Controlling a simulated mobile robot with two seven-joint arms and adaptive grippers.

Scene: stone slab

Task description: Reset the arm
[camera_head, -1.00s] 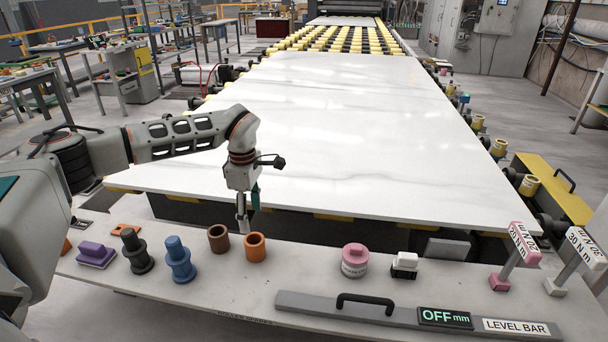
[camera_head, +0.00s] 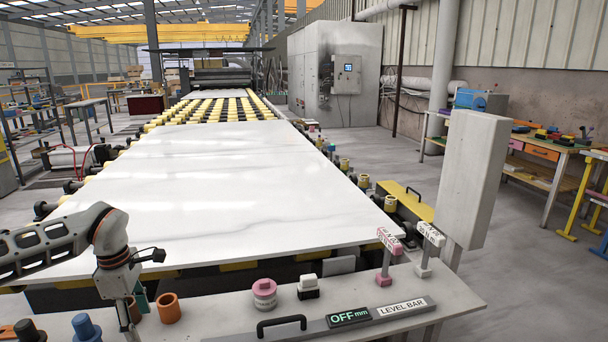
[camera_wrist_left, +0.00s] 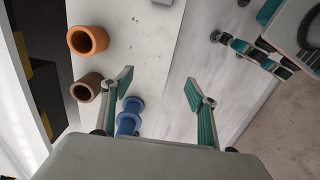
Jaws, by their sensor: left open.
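My left gripper (camera_head: 136,300) hangs over the front bench (camera_head: 240,315), close to the brown ring (camera_head: 122,316) and left of the orange ring (camera_head: 168,308). In the left wrist view the gripper (camera_wrist_left: 158,84) has its two green fingers spread wide with nothing between the tips. The orange ring (camera_wrist_left: 88,40) and brown ring (camera_wrist_left: 88,88) stand left of the fingers there. A blue spool (camera_wrist_left: 130,118) shows below, beside the left finger. My right gripper is in neither view.
The bench also bears a blue spool (camera_head: 86,328), a pink weight (camera_head: 264,292), a black-and-white block (camera_head: 308,287), a level bar (camera_head: 348,318) and two upright torque tools (camera_head: 386,258). A large white slab (camera_head: 220,190) lies behind on rollers. A grey box (camera_head: 472,180) rises at right.

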